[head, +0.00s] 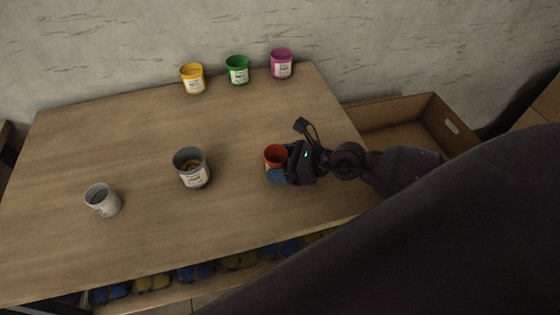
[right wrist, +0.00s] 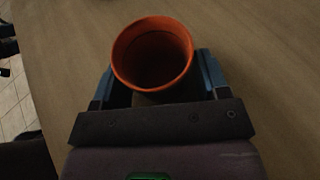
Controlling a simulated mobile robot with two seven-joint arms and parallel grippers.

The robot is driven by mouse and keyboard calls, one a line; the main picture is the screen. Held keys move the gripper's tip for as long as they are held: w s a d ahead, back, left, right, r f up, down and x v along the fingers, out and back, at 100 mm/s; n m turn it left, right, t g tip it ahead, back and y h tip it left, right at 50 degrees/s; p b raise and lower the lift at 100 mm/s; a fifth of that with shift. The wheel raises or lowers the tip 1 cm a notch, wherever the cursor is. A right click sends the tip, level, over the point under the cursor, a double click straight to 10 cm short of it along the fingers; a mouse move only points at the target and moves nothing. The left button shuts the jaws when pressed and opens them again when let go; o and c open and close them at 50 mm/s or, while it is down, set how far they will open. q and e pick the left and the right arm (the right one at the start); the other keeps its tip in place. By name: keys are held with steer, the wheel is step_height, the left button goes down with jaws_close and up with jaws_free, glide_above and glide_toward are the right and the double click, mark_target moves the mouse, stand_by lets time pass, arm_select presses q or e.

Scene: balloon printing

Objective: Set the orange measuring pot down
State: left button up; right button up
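The orange measuring pot (head: 275,153) is upright on the right part of the wooden table, and its open rim faces the camera in the right wrist view (right wrist: 152,55). My right gripper (head: 277,172) reaches in from the right, its blue fingers on either side of the pot. In the right wrist view the fingers (right wrist: 158,85) appear closed against the pot's body. The pot's base is hidden, so I cannot tell whether it touches the tabletop. My left gripper is not in view.
A larger grey pot (head: 192,168) stands mid-table, and a small white pot (head: 103,200) is at the left. Yellow (head: 193,79), green (head: 237,70) and magenta (head: 282,64) pots line the back edge. An open cardboard box (head: 440,120) is beyond the table's right edge. Bare tabletop surrounds the orange pot.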

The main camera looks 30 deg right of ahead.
steer(key=shift+o, duration=1)
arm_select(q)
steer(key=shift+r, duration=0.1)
arm_select(e)
steer(key=shift+r, duration=0.2)
steer(key=b+v, duration=0.1)
steer(key=v, duration=0.8)
steer(key=shift+s+d+f, duration=0.1)
steer(key=shift+d, duration=0.05)
steer(key=shift+s+d+b, duration=0.25)
steer(key=shift+s+b, duration=0.05)
steer(key=shift+b, duration=0.2)
steer(key=shift+s+d+r+b, duration=0.3)
steer(key=shift+s+d+r, duration=0.05)
steer(key=shift+d+r, duration=0.05)
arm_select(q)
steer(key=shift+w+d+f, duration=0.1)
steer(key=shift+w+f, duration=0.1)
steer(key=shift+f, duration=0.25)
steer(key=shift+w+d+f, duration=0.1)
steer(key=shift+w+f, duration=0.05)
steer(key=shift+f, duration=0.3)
arm_select(e)
steer(key=shift+s+d+r, duration=0.2)
steer(key=shift+r, duration=0.1)
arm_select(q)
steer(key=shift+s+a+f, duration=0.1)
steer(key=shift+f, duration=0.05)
